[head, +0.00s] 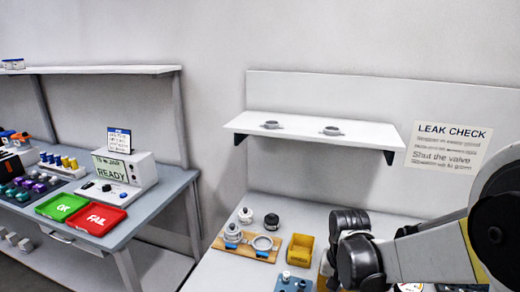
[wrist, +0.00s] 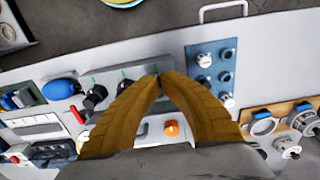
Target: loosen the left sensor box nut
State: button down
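In the wrist view, my gripper (wrist: 159,77) has its two tan fingers drawn together, the tips touching or almost touching. They sit over a grey box (wrist: 143,134) with a row of black round nuts and small green marks. One black nut (wrist: 95,96) and another black nut (wrist: 126,85) show left of the tips. A third green mark shows right at the fingertips; any nut there is hidden by them. I cannot tell whether something is pinched between the tips. In the head view, my dark gripper and arm cover the box.
A blue block (wrist: 200,48) with several fittings lies right of the fingers in the wrist view. A wooden board (wrist: 246,117) with valve parts is farther right. A yellow bin (head: 300,249) stands left of my gripper, under a shelf (head: 350,133).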

notch_tip(320, 180, down, 6)
jog(key=b, duration=0.4)
jog(key=shift+r, duration=0.35)
jog(key=shift+s+d+b, duration=0.2)
jog(key=shift+d+b, duration=0.15)
jog(key=shift+d, duration=0.35)
jog(key=shift+s, duration=0.3)
notch_tip(320, 180, up, 6)
jog(key=p, duration=0.4)
jog(key=shift+s+p, duration=0.1)
jog(key=shift+p, duration=0.3)
